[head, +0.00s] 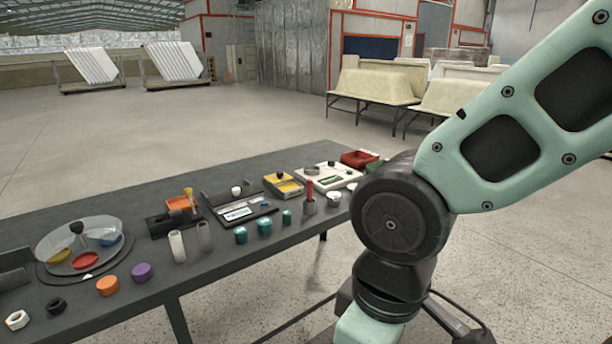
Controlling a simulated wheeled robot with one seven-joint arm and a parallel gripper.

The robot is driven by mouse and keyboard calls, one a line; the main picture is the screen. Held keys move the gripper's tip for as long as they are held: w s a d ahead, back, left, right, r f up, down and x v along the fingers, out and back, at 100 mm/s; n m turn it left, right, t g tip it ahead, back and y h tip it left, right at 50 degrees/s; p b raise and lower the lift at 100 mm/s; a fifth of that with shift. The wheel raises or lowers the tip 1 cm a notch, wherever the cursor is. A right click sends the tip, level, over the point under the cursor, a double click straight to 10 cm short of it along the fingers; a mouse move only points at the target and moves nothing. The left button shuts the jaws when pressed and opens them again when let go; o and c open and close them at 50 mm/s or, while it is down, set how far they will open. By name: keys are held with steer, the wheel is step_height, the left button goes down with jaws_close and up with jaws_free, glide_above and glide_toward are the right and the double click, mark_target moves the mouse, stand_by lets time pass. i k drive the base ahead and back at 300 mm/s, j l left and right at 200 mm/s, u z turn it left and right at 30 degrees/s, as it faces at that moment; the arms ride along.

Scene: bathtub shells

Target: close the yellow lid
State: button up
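A small yellow box-like thing (286,186) in a dark frame sits towards the far right part of the dark table, with a small dark knob on or by its top. It is the most likely yellow lid, but it is too small to tell whether it stands open or closed. A yellow disc (60,256) also lies under a clear dome at the left of the table. My arm fills the right side of the view and bends down past the bottom edge. My gripper is out of the picture, so its place and state are hidden.
The dark table (225,275) carries several teal jars (264,226), a white cylinder (177,246), a grey tray (240,212), a white panel (322,178) and a red bin (359,158). Orange (107,286) and purple (142,273) pieces lie near its front edge.

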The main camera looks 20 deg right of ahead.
mark_target(280, 177)
steer(key=i+l, duration=0.2)
steer(key=i, duration=0.35)
steer(key=i+l+u, duration=0.15)
steer(key=i, duration=0.45)
steer(key=i+l, duration=0.35)
steer(key=i, duration=0.2)
steer(key=i+l+u, duration=0.1)
steer(key=i+l, duration=0.2)
steer(key=i, duration=0.25)
steer(key=i+l, duration=0.3)
steer(key=i, duration=0.25)
steer(key=j+u, duration=0.05)
